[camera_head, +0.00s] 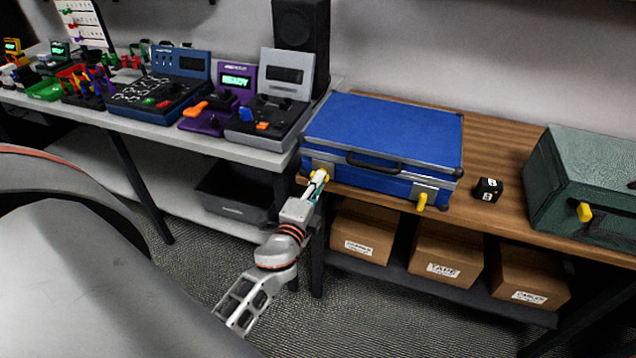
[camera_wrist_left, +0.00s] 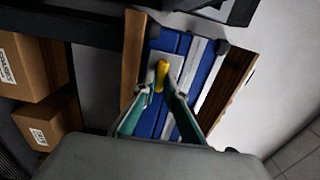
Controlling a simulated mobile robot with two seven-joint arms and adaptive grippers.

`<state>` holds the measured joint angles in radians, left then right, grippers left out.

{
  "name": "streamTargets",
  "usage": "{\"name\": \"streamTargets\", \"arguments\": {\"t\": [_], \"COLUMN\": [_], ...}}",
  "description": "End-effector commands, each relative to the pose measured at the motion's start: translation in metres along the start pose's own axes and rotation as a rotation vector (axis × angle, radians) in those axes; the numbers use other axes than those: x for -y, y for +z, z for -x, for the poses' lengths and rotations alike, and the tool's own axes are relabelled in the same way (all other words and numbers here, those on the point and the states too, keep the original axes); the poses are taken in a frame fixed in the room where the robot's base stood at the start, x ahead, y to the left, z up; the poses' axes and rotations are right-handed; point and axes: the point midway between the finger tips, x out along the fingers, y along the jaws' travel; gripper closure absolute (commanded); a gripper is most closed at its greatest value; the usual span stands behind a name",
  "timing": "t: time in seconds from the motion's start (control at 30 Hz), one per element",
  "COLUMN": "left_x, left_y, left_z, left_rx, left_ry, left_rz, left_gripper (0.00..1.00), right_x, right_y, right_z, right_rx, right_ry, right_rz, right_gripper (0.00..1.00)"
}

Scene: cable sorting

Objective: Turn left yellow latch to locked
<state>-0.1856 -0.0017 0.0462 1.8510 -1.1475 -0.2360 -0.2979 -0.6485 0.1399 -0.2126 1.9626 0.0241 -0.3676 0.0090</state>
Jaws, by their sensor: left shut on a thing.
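A closed blue case (camera_head: 385,130) with silver edges lies on the wooden bench, its black handle facing me. The left yellow latch (camera_head: 325,175) is on the case's front near its left corner, and it also shows in the left wrist view (camera_wrist_left: 162,75). My left gripper (camera_head: 318,182) is at this latch, its green fingers on both sides of it in the wrist view (camera_wrist_left: 160,94), shut on it. The fingers partly hide the latch in the head view. The right yellow latch (camera_head: 421,201) hangs pointing down on its silver plate. My right gripper is not in view.
A small black cube (camera_head: 487,189) and a dark green case (camera_head: 590,180) with a yellow latch stand to the right on the wooden bench (camera_head: 500,140). Cardboard boxes (camera_head: 447,252) sit on the shelf below. A grey table (camera_head: 220,148) with electronic devices stands at left.

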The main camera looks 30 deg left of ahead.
Motion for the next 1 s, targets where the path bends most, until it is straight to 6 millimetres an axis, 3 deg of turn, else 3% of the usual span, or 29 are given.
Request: {"name": "streamTargets", "arguments": {"t": [0.53,0.57,0.6,1.0], "left_x": [0.0013,0.0013,0.0012,-0.0007], "left_y": [-0.0014,-0.0014,-0.0013,-0.0006], "left_z": [-0.0003,-0.0004,-0.0004,0.0038], "left_rx": [-0.003,-0.003,-0.003,-0.001], "left_ry": [-0.003,-0.003,-0.003,0.001], "left_rz": [-0.023,-0.023,-0.022,-0.021], "left_gripper": [1.00,0.81,0.72,0.72], "right_x": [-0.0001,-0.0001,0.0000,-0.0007], "right_y": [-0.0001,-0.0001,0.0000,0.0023], "right_z": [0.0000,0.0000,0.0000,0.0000], "right_rx": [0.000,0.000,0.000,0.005], "right_ry": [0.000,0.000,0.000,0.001], "right_rz": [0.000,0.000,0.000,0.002], "right_gripper": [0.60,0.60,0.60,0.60]}}
